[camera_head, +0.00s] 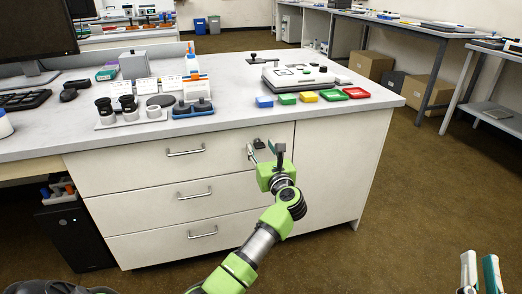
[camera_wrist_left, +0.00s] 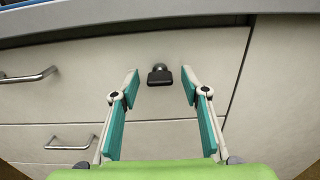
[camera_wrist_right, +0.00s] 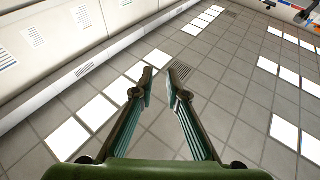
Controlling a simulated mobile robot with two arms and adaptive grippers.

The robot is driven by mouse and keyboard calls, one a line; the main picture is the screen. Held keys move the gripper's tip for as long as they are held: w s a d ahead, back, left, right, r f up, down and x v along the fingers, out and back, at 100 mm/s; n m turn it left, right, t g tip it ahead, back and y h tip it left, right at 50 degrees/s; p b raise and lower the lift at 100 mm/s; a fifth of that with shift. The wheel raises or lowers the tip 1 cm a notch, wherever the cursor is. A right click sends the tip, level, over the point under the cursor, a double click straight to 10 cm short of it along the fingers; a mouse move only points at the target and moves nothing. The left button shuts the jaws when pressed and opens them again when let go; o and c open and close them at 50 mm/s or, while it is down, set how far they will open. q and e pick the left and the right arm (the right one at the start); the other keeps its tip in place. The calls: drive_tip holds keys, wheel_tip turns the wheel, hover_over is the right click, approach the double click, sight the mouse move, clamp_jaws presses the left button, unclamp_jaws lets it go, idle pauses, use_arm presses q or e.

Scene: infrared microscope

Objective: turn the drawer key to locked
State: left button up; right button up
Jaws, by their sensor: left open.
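The drawer key (camera_wrist_left: 160,75) has a dark, flat bow and sits in a round lock on the upper right of the top drawer front. In the left wrist view it shows between my left gripper's fingertips and beyond them. In the head view the key (camera_head: 259,144) is a small dark shape at the gripper's tips. My left gripper (camera_head: 264,150) is open in front of it, its fingers on either side; I see no contact. My right gripper (camera_head: 480,262) is open and empty at the lower right, away from the cabinet; it also shows in the right wrist view (camera_wrist_right: 160,85).
The top drawer's handle (camera_head: 186,152) is left of the key, with more drawer handles (camera_head: 194,194) below. The countertop (camera_head: 230,120) overhangs above. The floor (camera_head: 430,190) at right is clear.

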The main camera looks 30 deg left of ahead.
use_arm(q)
drive_tip(key=shift+w+a, duration=0.25)
drive_tip(key=shift+a, duration=0.05)
use_arm(e)
drive_tip(key=shift+s+r, duration=0.15)
drive_tip(key=shift+r, duration=0.25)
use_arm(q)
drive_tip(key=shift+c, duration=0.4)
drive_tip(key=c, duration=1)
drive_tip(key=shift+c, duration=0.2)
